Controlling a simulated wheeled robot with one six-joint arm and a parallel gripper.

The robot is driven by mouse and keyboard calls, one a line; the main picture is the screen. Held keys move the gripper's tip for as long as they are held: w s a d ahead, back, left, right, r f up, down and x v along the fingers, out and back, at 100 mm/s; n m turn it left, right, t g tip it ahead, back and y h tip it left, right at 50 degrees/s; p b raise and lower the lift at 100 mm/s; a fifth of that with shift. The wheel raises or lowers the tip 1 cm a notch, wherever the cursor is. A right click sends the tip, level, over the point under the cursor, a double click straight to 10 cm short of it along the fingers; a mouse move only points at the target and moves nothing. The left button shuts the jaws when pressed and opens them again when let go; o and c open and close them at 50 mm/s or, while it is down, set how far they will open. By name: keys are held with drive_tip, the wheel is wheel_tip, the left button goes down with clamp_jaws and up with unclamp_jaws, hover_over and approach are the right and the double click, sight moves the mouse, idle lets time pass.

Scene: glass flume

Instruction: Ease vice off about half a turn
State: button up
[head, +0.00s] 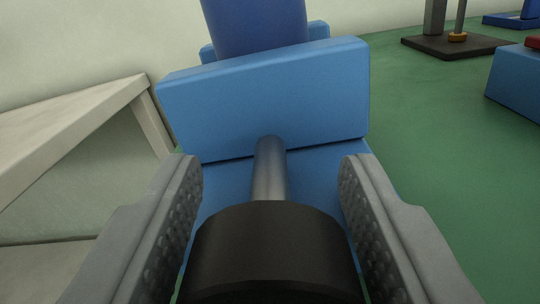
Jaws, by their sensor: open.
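The blue vice (265,95) fills the middle of the head view, with its broad jaw block facing me. A grey metal screw (270,168) runs from the jaw block toward me and ends in a black round knob (275,252). A dark blue cylinder (254,25) stands behind the front jaw; its top is cut off by the picture's edge. My gripper (270,190) is open, with one grey ridged finger on each side of the knob. Gaps seem to show between the fingers and the knob, so they look apart from it.
A pale beam-like frame (70,130) slopes up at the left, close to the vice. A dark stand (455,45) is at the back right. A blue block (518,85) with a red part (533,42) is cut off at the right edge. The green surface (430,150) right of the vice is clear.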

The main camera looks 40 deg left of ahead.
drive_tip(key=c, duration=0.7)
drive_tip(key=shift+a+n, duration=0.1)
drive_tip(key=shift+n, duration=2.2)
drive_tip(key=o, duration=0.7)
drive_tip(key=v, duration=1.7)
drive_tip(key=shift+s, duration=0.15)
